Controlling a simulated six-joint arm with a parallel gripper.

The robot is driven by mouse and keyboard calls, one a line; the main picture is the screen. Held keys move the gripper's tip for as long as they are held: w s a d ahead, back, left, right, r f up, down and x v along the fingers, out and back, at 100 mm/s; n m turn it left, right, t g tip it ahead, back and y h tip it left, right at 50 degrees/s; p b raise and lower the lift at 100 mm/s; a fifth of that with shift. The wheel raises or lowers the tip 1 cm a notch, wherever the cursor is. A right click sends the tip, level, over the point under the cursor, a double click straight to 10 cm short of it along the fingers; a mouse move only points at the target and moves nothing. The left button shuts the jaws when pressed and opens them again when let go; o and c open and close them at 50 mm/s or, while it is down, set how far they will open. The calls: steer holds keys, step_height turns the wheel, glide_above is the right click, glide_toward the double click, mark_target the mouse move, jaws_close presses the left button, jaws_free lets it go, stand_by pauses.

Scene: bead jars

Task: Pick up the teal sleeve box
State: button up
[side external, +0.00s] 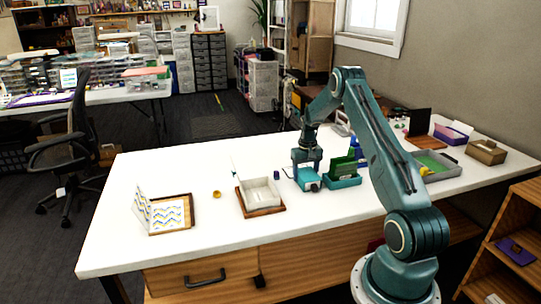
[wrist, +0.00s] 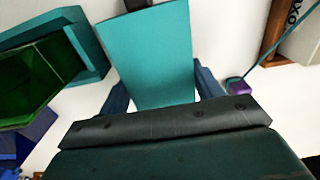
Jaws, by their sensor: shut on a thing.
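The teal sleeve box (wrist: 148,55) fills the upper middle of the wrist view, between the two blue fingers of my gripper (wrist: 160,88). The fingers are shut on its sides. In the side view my gripper (side external: 307,168) points down over the white table, with the teal sleeve box (side external: 307,181) low between its fingers. I cannot tell whether the box touches the table. A dark thing shows at the far end of the box in the wrist view.
A white box (side external: 262,196) on a wooden base and a small purple-blue jar (side external: 276,175) are left of my gripper.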

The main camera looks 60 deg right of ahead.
mark_target(306, 171)
step_height(306, 171, up, 20)
stand_by(0.6)
stand_by(0.5)
steer(key=w+a+n, duration=0.1)
steer(key=w+a, duration=0.4)
steer(key=a, duration=0.5)
steer(key=w+a+n, duration=0.2)
steer(key=w+a, duration=0.4)
steer(key=a, duration=0.4)
steer(key=a+n, duration=0.2)
steer(key=a, duration=2.1)
steer(key=shift+s+a+n, duration=0.2)
steer(key=shift+s+n, duration=0.05)
steer(key=shift+n, duration=0.05)
steer(key=shift+f, duration=0.15)
